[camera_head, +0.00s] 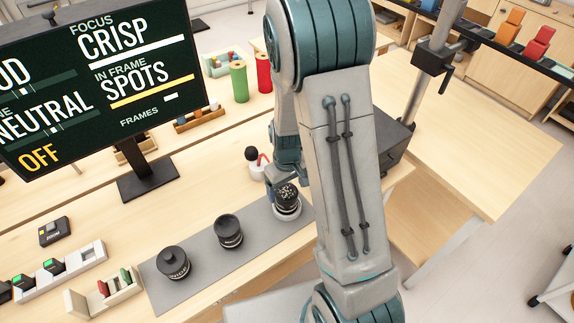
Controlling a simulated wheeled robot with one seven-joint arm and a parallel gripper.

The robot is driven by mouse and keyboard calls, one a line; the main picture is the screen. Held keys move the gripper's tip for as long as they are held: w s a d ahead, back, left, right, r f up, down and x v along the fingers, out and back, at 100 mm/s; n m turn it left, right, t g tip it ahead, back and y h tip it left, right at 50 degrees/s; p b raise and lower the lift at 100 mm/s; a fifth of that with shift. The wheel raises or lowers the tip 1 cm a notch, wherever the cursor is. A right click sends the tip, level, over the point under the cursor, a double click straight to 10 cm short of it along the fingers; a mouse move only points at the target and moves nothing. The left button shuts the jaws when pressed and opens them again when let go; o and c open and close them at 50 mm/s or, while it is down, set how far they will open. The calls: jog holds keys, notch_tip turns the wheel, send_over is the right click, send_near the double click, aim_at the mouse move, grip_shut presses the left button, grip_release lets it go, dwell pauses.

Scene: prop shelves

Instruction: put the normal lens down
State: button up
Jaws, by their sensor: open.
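Three dark lenses stand upright in a row on a grey mat (205,268). I cannot tell from any label which is the normal lens. My gripper (281,183) is open, pointing down at the right lens. My arm hides part of the gripper, so I cannot tell whether the fingers touch the lens.
A monitor (130,70) stands behind the mat on a black base. A small white item with a red part and black ball (257,163) stands close behind my gripper. Left of the mat are a rack with coloured pieces (105,293) and a switch box (60,270). Green and red rolls (239,82) stand behind.

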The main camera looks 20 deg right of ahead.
notch_tip(320, 180, up, 10)
jog(key=s+r+m+t, duration=0.3)
jog(key=s+r, duration=1)
jog(key=s, duration=0.1)
jog(key=shift+s+r+m+t+b, duration=0.2)
jog(key=shift+r+m+t+b, duration=0.1)
jog(key=shift+t, duration=0.1)
dwell(1.7)
